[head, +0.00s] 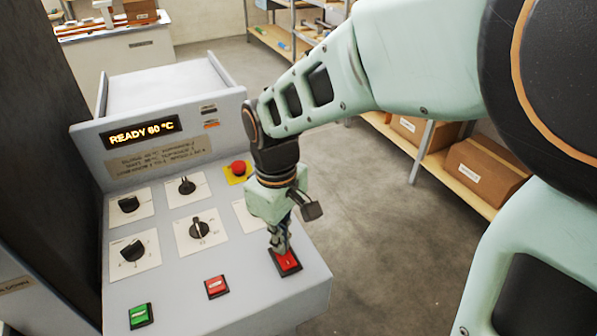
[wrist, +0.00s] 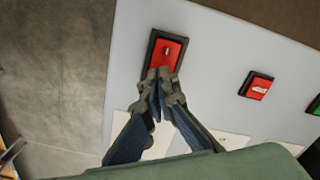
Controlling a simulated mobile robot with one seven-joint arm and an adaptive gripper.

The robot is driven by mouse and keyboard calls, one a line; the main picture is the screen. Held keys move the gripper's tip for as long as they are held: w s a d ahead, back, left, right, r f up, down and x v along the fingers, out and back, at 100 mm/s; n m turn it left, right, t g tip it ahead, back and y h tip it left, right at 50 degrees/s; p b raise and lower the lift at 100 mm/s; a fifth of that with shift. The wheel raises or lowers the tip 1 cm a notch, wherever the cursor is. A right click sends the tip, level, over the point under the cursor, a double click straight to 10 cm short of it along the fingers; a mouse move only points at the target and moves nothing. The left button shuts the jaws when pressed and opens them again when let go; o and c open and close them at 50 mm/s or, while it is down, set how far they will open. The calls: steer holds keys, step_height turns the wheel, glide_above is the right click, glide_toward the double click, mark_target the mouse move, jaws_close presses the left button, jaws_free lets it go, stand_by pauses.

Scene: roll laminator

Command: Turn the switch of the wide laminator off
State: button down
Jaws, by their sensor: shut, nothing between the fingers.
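The wide laminator's sloped grey control panel (head: 188,289) is at the lower left of the head view. Its red rocker switch (head: 288,262) in a black frame sits at the panel's right front corner; it also shows in the wrist view (wrist: 167,52), with a light mark on its upper part. My gripper (head: 279,249) is shut and empty, pointing down at the switch. In the wrist view the closed fingertips (wrist: 160,82) overlap the switch's near edge. I cannot tell whether they touch it.
A smaller red button (head: 217,287), a green button (head: 141,315), several black knobs (head: 200,228) and a red emergency stop (head: 238,168) share the panel. The display (head: 143,131) reads "READY 60 °C". Shelves with boxes (head: 487,170) stand at right; open floor (head: 370,225) lies between.

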steer(key=shift+r+p, duration=2.9)
steer(key=shift+r, duration=0.6)
